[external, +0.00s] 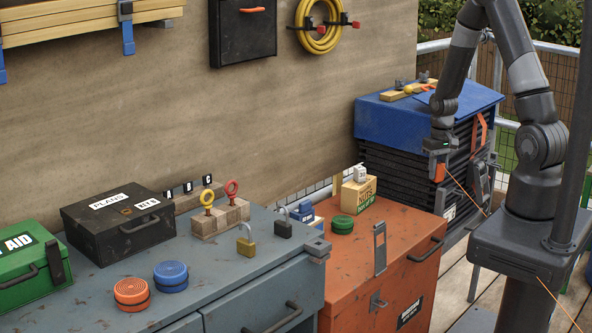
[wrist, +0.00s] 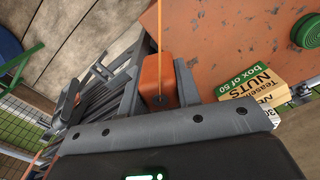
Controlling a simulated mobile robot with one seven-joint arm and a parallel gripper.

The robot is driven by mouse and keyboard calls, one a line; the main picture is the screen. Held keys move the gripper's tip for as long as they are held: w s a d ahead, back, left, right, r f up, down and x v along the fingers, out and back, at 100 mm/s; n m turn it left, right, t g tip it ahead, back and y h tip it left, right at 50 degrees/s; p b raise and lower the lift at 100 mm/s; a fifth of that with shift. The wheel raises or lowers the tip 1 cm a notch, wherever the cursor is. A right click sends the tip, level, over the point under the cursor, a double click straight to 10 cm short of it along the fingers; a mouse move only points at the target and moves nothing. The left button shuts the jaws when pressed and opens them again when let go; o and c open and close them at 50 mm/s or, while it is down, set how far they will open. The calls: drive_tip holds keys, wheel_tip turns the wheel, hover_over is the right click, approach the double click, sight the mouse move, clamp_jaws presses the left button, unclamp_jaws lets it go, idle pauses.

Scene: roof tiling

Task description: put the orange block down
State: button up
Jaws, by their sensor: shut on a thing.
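My gripper (external: 438,168) is in the external view at the right, in front of the dark stack under the blue cover and just right of the orange chest. It is shut on the orange block (wrist: 157,78), which shows between the two grey fingers in the wrist view. The block also shows as a small orange patch in the external view (external: 440,172). It is held in the air, and the fingers hide its sides. An orange line runs from the block.
The orange chest (external: 395,225) carries a nuts box (external: 358,194) and a green round lid (external: 342,224). The dark stack (external: 400,175) with its blue cover (external: 385,118) stands close behind the gripper. A grey cabinet (external: 240,262) holds padlocks and a black box (external: 118,225).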

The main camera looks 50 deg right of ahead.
drive_tip(key=shift+a+f, duration=0.15)
drive_tip(key=shift+f, duration=0.45)
drive_tip(key=w+a+f, duration=0.2)
drive_tip(key=a, duration=0.1)
drive_tip(key=w+a+f, duration=0.2)
drive_tip(key=a, duration=0.1)
drive_tip(key=w+a+f, duration=0.2)
drive_tip(key=a+f, duration=0.1)
drive_tip(key=shift+w+a, duration=0.15)
drive_tip(key=shift+w, duration=0.25)
drive_tip(key=shift+f, duration=2)
drive_tip(key=shift+f, duration=0.1)
drive_tip(key=o, duration=1)
drive_tip(key=shift+c, duration=0.2)
